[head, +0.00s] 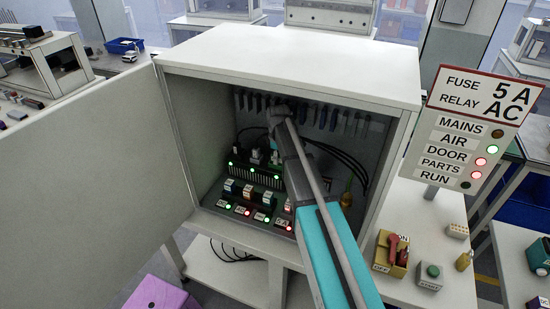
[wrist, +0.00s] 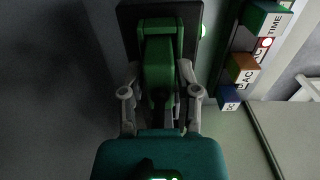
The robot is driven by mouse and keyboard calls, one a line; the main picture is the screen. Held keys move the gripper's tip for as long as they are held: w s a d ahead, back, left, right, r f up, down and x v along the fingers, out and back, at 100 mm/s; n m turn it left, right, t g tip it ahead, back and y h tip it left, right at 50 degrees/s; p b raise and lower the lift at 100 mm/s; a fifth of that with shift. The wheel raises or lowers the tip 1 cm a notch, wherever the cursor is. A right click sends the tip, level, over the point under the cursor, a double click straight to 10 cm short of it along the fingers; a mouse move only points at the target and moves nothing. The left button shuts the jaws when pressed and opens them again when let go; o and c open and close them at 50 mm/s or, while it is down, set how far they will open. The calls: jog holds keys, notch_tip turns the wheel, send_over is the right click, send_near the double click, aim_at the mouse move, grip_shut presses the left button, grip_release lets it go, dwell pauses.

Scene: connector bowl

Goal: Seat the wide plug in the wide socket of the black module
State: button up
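A green plug (wrist: 158,58) shows in the wrist view between the two grey fingers of my gripper (wrist: 160,82), which look closed on its sides. Its far end is over a black body (wrist: 128,18), which looks like part of the black module. I cannot tell how deep the plug sits. In the head view, the black module (head: 248,178) stands inside the open cabinet with a row of green lights. My arm reaches in from the lower right and covers the module's right side. The gripper's fingers and the wide socket are hidden there.
The cabinet (head: 300,62) has its door (head: 85,165) swung open to the left. Coloured relay blocks (head: 247,192) stand in front of the module; some show at the right in the wrist view. Black cables hang at the cabinet's right back. A sign (head: 470,140) stands at right.

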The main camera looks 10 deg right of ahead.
jog(key=shift+o, duration=0.7)
jog(key=shift+r, duration=0.15)
notch_tip(320, 180, up, 12)
jog(key=p, duration=1.2)
dwell(0.4)
jog(key=s+m, duration=1.1)
jog(key=s, duration=1.5)
jog(key=shift+s+a, duration=0.2)
jog(key=shift+a, duration=0.25)
